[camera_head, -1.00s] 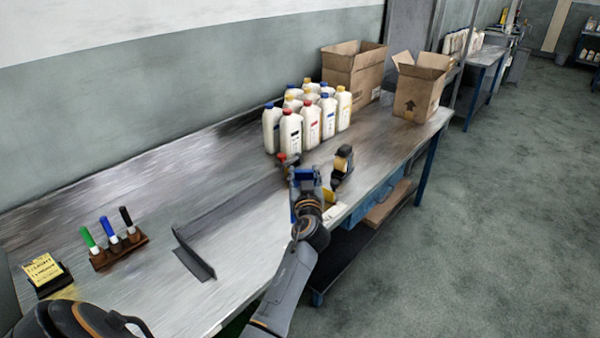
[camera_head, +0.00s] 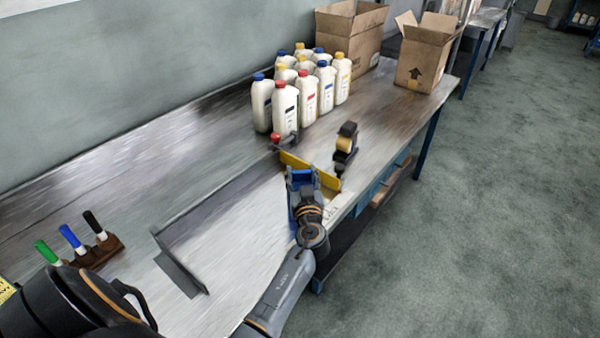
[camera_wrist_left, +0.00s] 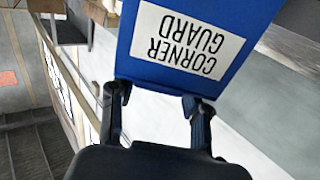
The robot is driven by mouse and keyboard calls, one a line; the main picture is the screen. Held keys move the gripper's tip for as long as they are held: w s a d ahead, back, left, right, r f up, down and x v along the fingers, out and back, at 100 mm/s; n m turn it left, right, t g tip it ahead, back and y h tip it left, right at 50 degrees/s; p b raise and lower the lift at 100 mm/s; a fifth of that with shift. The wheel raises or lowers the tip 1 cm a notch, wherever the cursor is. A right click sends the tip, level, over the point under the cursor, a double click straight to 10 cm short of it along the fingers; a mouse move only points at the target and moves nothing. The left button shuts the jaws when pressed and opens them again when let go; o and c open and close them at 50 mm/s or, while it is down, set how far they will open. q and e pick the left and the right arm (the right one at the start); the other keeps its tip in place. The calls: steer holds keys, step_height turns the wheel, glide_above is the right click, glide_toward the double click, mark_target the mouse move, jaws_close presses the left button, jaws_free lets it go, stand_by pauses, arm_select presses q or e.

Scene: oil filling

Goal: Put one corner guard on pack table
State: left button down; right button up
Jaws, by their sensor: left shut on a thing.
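A blue corner guard (camera_wrist_left: 195,40) with a white "CORNER GUARD" label fills the upper part of the left wrist view. My left gripper (camera_wrist_left: 158,98) is shut on its lower edge. In the head view the left gripper (camera_head: 305,205) holds the blue piece (camera_head: 302,178) over the front edge of the pack table (camera_head: 215,215). A yellow strip (camera_head: 325,180) shows just behind it; whether they touch I cannot tell. My right gripper is not in view.
White bottles (camera_head: 286,112) stand behind the gripper. A black tape dispenser (camera_head: 346,145) is to its right. Open cartons (camera_head: 421,62) stand at the far end. Markers (camera_head: 72,240) and a grey angled plate (camera_head: 180,273) are at left. The table's middle is clear.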

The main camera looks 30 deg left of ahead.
arm_select(q)
steer(key=shift+s+f, duration=0.1)
steer(key=shift+s, duration=0.05)
steer(key=shift+s+d+r, duration=0.15)
steer(key=shift+d+r, duration=0.05)
steer(key=shift+d, duration=0.3)
steer(key=shift+f+b, duration=0.1)
steer(key=shift+b, duration=0.2)
steer(key=c, duration=0.6)
jaws_free()
steer(key=shift+a+f, duration=0.1)
steer(key=shift+a, duration=0.1)
steer(key=shift+c, duration=0.2)
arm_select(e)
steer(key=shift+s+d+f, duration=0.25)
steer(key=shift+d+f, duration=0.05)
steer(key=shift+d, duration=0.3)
